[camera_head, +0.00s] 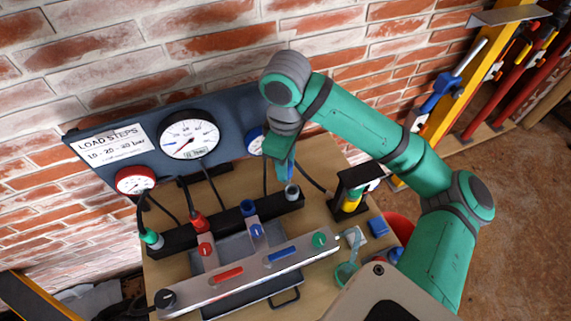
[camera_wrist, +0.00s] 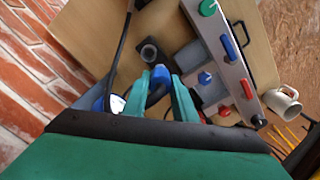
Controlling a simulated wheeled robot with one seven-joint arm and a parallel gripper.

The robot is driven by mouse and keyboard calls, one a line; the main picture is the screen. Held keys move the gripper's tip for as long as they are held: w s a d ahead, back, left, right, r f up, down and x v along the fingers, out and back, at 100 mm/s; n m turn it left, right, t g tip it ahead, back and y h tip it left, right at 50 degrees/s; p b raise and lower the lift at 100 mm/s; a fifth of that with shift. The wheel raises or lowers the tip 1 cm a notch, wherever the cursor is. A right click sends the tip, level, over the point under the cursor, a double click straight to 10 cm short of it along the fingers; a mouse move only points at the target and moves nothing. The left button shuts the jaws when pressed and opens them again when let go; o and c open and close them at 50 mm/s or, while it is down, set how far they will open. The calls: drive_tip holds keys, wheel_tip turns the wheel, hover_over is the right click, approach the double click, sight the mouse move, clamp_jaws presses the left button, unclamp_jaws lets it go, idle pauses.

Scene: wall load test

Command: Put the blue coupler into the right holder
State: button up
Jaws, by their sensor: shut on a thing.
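My gripper (camera_wrist: 158,88) is shut on the blue coupler (camera_wrist: 157,94), which shows between its two green fingers in the wrist view. In the head view the blue coupler (camera_head: 290,170) hangs just under my gripper (camera_head: 283,160), above the right end of the black holder rail (camera_head: 225,223). An open grey-rimmed holder (camera_head: 292,191) is at that end, close below the coupler; it also shows in the wrist view (camera_wrist: 150,52), apart from the fingertips. A blue-rimmed holder (camera_head: 248,207) sits to its left. The coupler's lower end is partly hidden.
A green coupler (camera_head: 152,238) and a red coupler (camera_head: 199,222) stand on the rail further left. The valve manifold (camera_head: 255,267) lies in front. A dark gauge panel (camera_head: 230,125) stands behind. A black bracket with a yellow part (camera_head: 351,198) stands right. Black hoses run nearby.

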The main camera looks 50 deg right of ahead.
drive_tip(key=shift+w+d, duration=0.15)
drive_tip(key=shift+d, duration=1.5)
wheel_tip(320, 180, down, 6)
drive_tip(key=shift+a+f, duration=0.15)
drive_tip(key=shift+f, duration=0.1)
idle(0.3)
drive_tip(key=shift+w+f, duration=0.1)
drive_tip(key=shift+f, duration=0.9)
idle(1.0)
